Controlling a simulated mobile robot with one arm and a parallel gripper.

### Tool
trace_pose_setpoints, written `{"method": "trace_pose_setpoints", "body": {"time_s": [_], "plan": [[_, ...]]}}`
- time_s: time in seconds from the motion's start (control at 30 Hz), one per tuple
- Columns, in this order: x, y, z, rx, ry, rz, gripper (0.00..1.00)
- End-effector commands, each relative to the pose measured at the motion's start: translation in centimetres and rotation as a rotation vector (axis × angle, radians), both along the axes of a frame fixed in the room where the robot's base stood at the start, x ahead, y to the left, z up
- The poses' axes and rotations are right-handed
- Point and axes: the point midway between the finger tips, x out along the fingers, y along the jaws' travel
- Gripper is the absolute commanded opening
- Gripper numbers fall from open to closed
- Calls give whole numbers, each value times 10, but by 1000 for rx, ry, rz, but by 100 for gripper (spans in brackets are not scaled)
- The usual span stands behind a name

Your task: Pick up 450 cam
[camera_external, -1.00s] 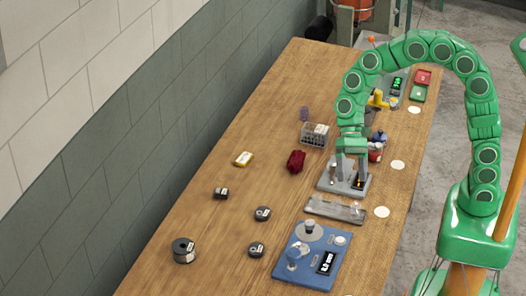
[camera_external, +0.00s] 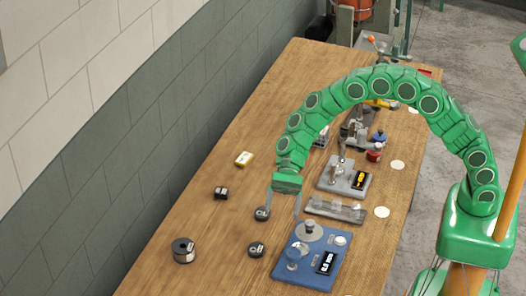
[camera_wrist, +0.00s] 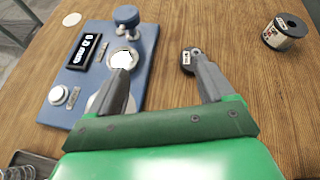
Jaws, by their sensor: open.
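Two small dark round cams with pale labels lie on the wooden table. The farther cam (camera_external: 262,213) is beside my gripper and the nearer cam (camera_external: 256,249) is left of the blue device. The labels are too small to read, so I cannot tell which is the 450 cam. My gripper (camera_external: 283,213) points down, open and empty, above the table. In the wrist view one dark cam (camera_wrist: 187,61) shows beyond my gripper (camera_wrist: 163,72), near its right finger. The table under the gripper's body is hidden there.
The blue device (camera_external: 325,243) stands right of the cams; it also shows in the wrist view (camera_wrist: 66,84). A dark spool (camera_external: 183,251) stands left, also in the wrist view (camera_wrist: 285,31).

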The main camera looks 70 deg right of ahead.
Motion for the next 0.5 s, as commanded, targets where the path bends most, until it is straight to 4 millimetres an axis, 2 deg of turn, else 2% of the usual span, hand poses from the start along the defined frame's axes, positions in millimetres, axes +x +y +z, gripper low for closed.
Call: {"method": "trace_pose_setpoints", "body": {"time_s": [0.03,0.2,0.5], "plan": [[9,4,-10,9,23,-22,82],[33,14,-36,36,93,-94,82],[53,22,-56,59,146,-154,82]]}}
